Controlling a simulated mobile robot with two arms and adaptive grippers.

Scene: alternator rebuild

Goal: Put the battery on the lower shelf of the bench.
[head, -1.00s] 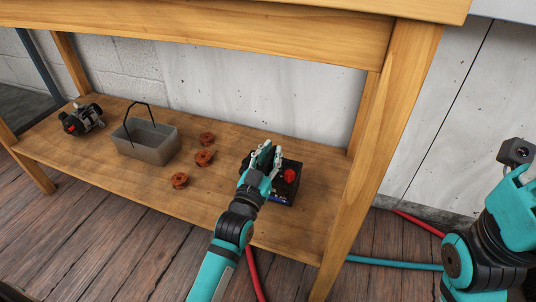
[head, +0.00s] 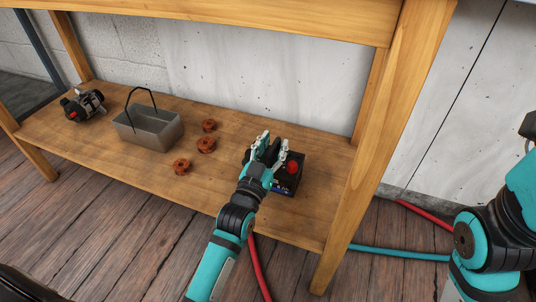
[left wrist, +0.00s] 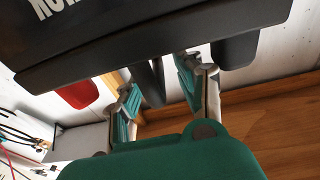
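The battery (head: 289,179), a dark box with a red cap on top, sits on the lower shelf (head: 225,205) of the bench near its right end. My left gripper (head: 271,147) is at the battery's left side and top, hiding part of it. Its fingers are spread apart. In the left wrist view the battery's black body (left wrist: 150,35), with white lettering, fills the top. A dark strip, perhaps its handle, shows between the open fingers (left wrist: 166,92). My right arm shows at the right edge; its gripper is out of view.
A grey open bin (head: 150,138) with a handle, several copper-coloured rings (head: 205,145) and an alternator (head: 83,105) stand on the shelf to the left. The bench leg (head: 385,150) is close right of the battery. Red (head: 258,268) and teal (head: 400,252) hoses lie on the floor.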

